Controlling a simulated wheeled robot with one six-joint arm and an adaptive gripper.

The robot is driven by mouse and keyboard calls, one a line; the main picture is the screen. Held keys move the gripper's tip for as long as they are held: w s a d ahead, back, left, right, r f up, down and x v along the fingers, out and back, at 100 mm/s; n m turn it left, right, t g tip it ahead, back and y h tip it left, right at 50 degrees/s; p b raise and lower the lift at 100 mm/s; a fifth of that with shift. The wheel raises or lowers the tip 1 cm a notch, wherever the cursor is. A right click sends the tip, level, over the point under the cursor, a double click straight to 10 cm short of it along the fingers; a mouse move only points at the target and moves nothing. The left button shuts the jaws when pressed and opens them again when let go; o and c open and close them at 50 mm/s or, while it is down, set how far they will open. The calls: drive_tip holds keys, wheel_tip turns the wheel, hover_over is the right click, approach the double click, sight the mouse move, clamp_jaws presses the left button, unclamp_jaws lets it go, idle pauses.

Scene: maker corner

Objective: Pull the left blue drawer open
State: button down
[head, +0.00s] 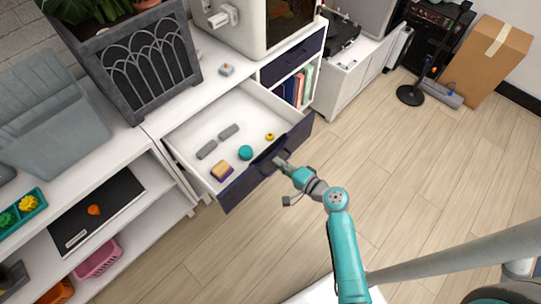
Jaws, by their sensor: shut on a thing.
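The left blue drawer (234,188) is pulled well out of the white cabinet, and its white inside shows. Its dark blue front faces my arm. My gripper (280,163) is at the middle of that front, shut on the drawer's handle (270,164); the fingertips partly hide the handle. Inside the drawer lie two grey cylinders (207,149), a teal round thing (245,152), a small yellow thing (270,137) and a yellow and purple block (222,171).
Another dark blue drawer (292,60) is shut at the right, above a shelf of books (296,88). A planter with an arched front (140,70) stands on the cabinet top. The wooden floor (420,180) to the right is clear. A cardboard box (485,60) stands at the back right.

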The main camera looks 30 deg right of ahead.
drive_tip(key=shift+s+d, duration=0.25)
drive_tip(key=shift+s, duration=0.35)
drive_tip(key=c, duration=1.5)
unclamp_jaws()
drive_tip(key=shift+v, duration=6)
